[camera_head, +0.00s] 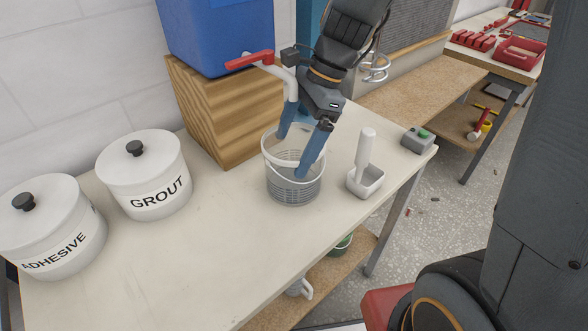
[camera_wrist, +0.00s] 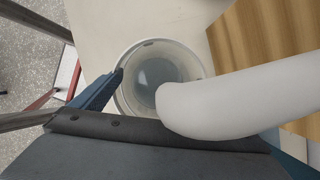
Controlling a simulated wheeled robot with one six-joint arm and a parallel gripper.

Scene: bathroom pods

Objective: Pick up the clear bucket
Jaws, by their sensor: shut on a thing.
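The clear bucket (camera_head: 291,190), see-through with a ribbed lower wall and a pale rim, stands upright on the worktable beneath a white tap spout. My gripper (camera_head: 291,157) reaches down over it with its blue fingers apart, one at the far rim and one at the near right side. The gripper is shut on the bucket. In the wrist view the round mouth of the bucket (camera_wrist: 135,106) shows from above, with one finger (camera_wrist: 100,92) at its left rim. The white spout (camera_wrist: 235,105) hides its right part and the other finger.
A blue tank (camera_head: 215,35) with a red tap handle (camera_head: 249,60) sits on a wooden block (camera_head: 210,115). A white brush in a holder (camera_head: 366,178) stands right of the bucket. Grout (camera_head: 145,175) and adhesive (camera_head: 50,228) pots stand left. The front table is clear.

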